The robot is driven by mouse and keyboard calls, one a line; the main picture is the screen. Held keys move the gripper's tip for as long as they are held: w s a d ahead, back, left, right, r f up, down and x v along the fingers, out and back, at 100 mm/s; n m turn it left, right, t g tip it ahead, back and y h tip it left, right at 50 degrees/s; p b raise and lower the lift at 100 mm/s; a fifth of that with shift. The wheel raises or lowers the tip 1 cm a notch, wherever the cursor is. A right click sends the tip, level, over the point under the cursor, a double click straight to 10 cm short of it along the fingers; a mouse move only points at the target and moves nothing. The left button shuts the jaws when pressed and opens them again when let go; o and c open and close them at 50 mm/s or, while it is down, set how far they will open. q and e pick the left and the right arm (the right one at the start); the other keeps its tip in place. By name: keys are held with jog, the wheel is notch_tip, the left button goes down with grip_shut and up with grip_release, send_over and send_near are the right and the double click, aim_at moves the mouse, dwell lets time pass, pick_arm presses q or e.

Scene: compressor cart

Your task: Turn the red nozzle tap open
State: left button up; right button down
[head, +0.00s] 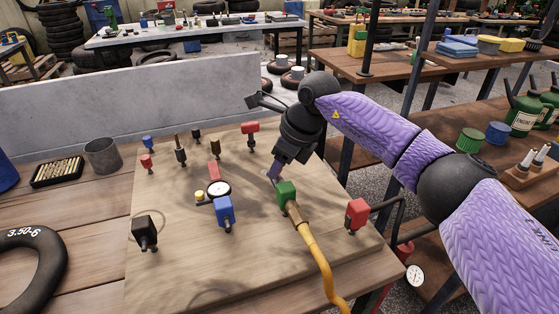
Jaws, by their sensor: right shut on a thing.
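My right gripper (275,174) reaches down over the board from the right. Its fingertips are at the back left of a green block (287,193) on a brass fitting (296,214) with a yellow hose. It looks shut on this block, but the contact is partly hidden. I cannot tell which is the nozzle tap. My left gripper is out of view.
The wooden board (180,270) also carries a round gauge (218,189), a blue block (224,211) and a black block (145,231). A tyre (30,270), a grey cup (102,156) and a black tray (58,171) stand left. A grey wall (120,105) runs behind.

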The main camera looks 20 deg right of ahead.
jog(key=shift+w+n+g, duration=0.1)
jog(key=shift+n+g, duration=0.2)
jog(key=shift+n, duration=0.6)
jog(key=shift+f+n+g+y+b, duration=0.15)
jog(key=shift+n+g+y+b, duration=0.25)
jog(key=shift+n+b, duration=0.45)
jog(key=shift+w+n+g+b, duration=0.15)
jog(key=shift+n+g+b, duration=0.15)
jog(key=shift+n+b, duration=0.5)
jog(key=shift+d+n+g+b, duration=0.1)
jog(key=shift+n+g+b, duration=0.3)
jog(key=shift+n+b, duration=1.15)
jog(key=shift+b, duration=0.15)
jog(key=shift+r, duration=0.2)
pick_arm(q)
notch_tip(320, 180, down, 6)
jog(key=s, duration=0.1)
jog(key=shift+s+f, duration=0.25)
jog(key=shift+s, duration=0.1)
